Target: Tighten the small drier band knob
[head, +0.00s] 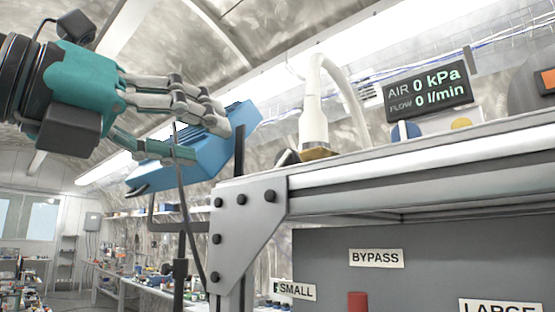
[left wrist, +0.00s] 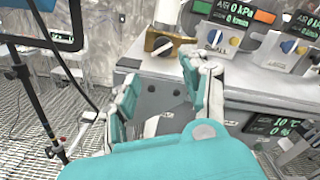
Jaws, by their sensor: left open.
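My left gripper (head: 207,137) is teal with grey fingers, at the upper left in the head view. In the left wrist view its fingers (left wrist: 160,80) are spread with nothing between them. Beyond them is a brass block with a black-and-white knob (left wrist: 163,46), under a white column (head: 315,115). A blue knob (left wrist: 213,37) and a yellow knob (left wrist: 234,41) are to its right, apart from the fingers. I cannot tell which knob is the small drier band's. A SMALL label (head: 295,290) is on the grey panel below. My right gripper is not in view.
A blue device (head: 190,150) lies behind my left fingers in the head view. A black pole (left wrist: 35,100) stands left in the wrist view. The steel shelf edge (head: 400,185) and a bracket plate (head: 245,225) stand close. A display (head: 430,92) reads zero.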

